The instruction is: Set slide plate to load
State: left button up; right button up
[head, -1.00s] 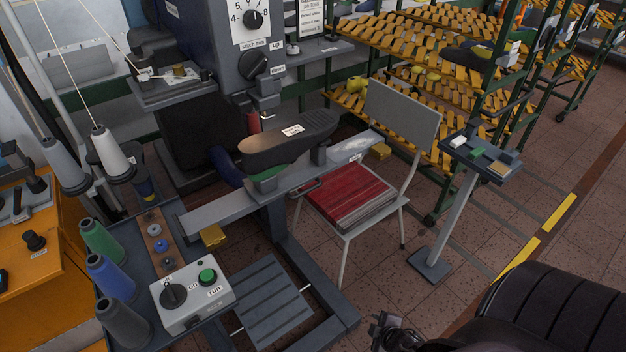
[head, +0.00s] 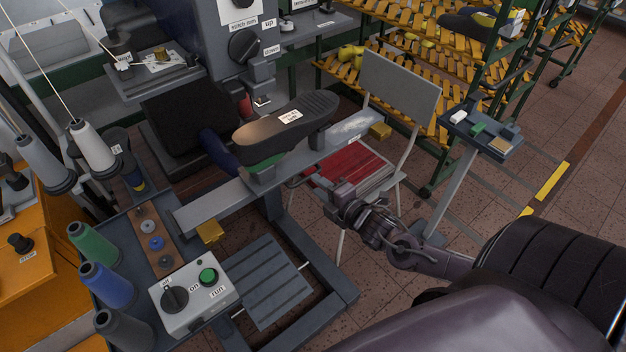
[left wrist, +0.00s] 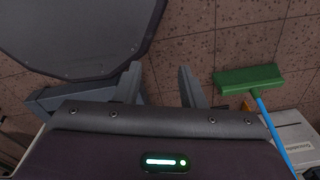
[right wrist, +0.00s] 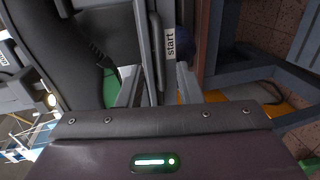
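The slide plate (head: 215,204) is a long grey bar across the machine frame in the head view. It carries a dark shoe sole (head: 290,118) lying sole up on a last, with a white label and a green part beneath. Yellow blocks (head: 210,232) sit below the bar near both ends. My left gripper (left wrist: 160,85) is open and empty above the floor.
A grey chair (head: 400,85) stands behind my right gripper, with a small tray stand (head: 480,135) to its right. A control box (head: 195,285) and thread cones are at the lower left.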

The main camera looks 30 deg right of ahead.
aim_at(308, 179)
jog(key=shift+x, duration=1.7)
jog(key=shift+c, duration=0.2)
grip_shut()
